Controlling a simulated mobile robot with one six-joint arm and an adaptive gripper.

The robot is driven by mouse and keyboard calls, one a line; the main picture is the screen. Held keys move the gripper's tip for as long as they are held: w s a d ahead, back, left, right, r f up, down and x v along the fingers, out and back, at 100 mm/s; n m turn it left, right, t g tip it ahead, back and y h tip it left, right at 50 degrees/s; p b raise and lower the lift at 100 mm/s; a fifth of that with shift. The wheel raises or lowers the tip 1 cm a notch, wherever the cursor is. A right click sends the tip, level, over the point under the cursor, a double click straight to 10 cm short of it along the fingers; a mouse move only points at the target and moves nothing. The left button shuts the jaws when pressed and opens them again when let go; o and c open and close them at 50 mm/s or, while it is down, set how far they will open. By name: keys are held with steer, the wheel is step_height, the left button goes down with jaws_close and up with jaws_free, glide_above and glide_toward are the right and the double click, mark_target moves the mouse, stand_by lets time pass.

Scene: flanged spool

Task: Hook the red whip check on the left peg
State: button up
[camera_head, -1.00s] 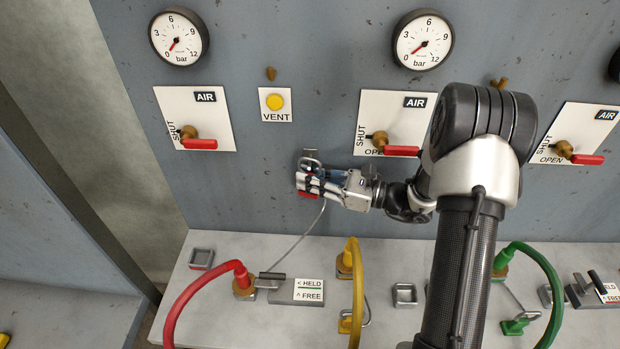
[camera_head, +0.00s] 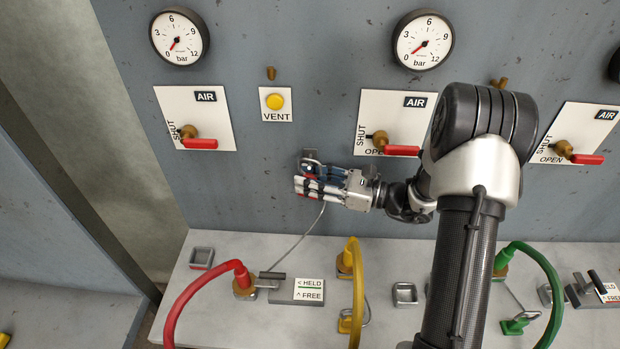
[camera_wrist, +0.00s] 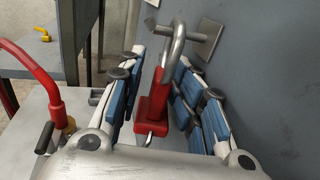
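The red whip check's red block (camera_wrist: 153,103) stands between my fingers in the wrist view. A steel loop (camera_wrist: 181,28) rises from it and appears to pass around the peg (camera_wrist: 165,30), which sticks out from a square plate on the wall. In the head view the peg's plate (camera_head: 311,156) is just above my gripper (camera_head: 298,187); the red block is mostly hidden by the fingers there. My gripper is open, with gaps visible on both sides of the block. The thin cable (camera_head: 302,237) runs down to the red hose's fitting (camera_head: 243,284).
The red hose (camera_head: 193,290) arches at left on the ledge, and a yellow hose (camera_head: 356,285) stands to its right. A HELD/FREE block (camera_head: 309,290) lies between them. Red valve handles (camera_head: 199,144) project from the panel at left and right above my gripper.

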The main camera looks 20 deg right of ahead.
steer(key=v, duration=1.2)
steer(key=s+a+r+n+g+h, duration=0.2)
steer(key=s+a+r+n+g, duration=0.1)
steer(key=s+a+n+g, duration=0.3)
steer(key=s+a+r+n+g+h, duration=0.25)
steer(key=s+a+n, duration=0.2)
steer(key=a, duration=0.35)
steer(key=s+d+r+n+t+h, duration=0.1)
steer(key=s+r+n+h, duration=0.1)
steer(key=s+n+h, duration=0.3)
steer(key=s+d+r+n+t+h, duration=0.2)
steer(key=s+n+h, duration=0.3)
steer(key=s+n, duration=0.2)
steer(key=shift+s+r+n, duration=0.2)
steer(key=shift+r+n, duration=0.1)
steer(key=shift+n, duration=0.75)
